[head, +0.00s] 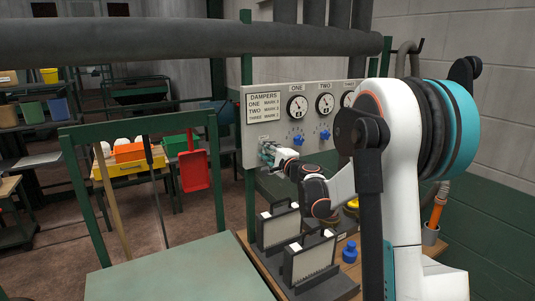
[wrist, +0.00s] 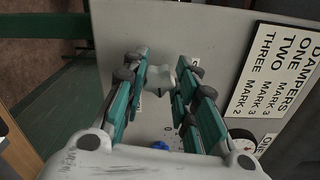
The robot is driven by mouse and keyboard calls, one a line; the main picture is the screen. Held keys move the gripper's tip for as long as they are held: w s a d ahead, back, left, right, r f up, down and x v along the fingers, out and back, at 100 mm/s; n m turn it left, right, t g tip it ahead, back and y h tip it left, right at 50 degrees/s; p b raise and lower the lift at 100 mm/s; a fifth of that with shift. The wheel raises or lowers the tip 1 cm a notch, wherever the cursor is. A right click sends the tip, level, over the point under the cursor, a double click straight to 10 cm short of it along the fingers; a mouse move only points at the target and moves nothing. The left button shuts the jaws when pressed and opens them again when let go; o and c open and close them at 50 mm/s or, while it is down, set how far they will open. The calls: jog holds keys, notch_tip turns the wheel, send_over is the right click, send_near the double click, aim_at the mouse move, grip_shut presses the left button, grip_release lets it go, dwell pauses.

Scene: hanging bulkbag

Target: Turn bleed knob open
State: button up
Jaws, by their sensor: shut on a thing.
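The grey panel (head: 230,160) carries a small pale grey knob at its lower left, which I take to be the bleed knob (wrist: 160,79). My gripper (wrist: 163,74) reaches this knob with its teal fingers on either side of it, shut on it. In the head view my gripper (head: 267,152) is at the panel's lower left, below the DAMPERS sign (head: 264,102), and hides the knob. Small labels beside the knob are partly covered by the fingers and cannot be read.
Gauges (head: 297,106) and blue knobs (head: 298,140) sit on the panel to the right of my gripper. A large grey pipe (head: 190,42) runs above. Black-framed cases (head: 278,228) and a blue bottle-like object (head: 349,251) stand on the bench below my arm.

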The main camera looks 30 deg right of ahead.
jog(key=shift+d+r+m+b, duration=0.1)
jog(key=shift+m+b, duration=0.2)
jog(key=shift+m, duration=3.4)
jog(key=o, duration=1)
jog(key=shift+o, duration=0.2)
jog(key=s, duration=1.2)
jog(key=shift+d, duration=0.2)
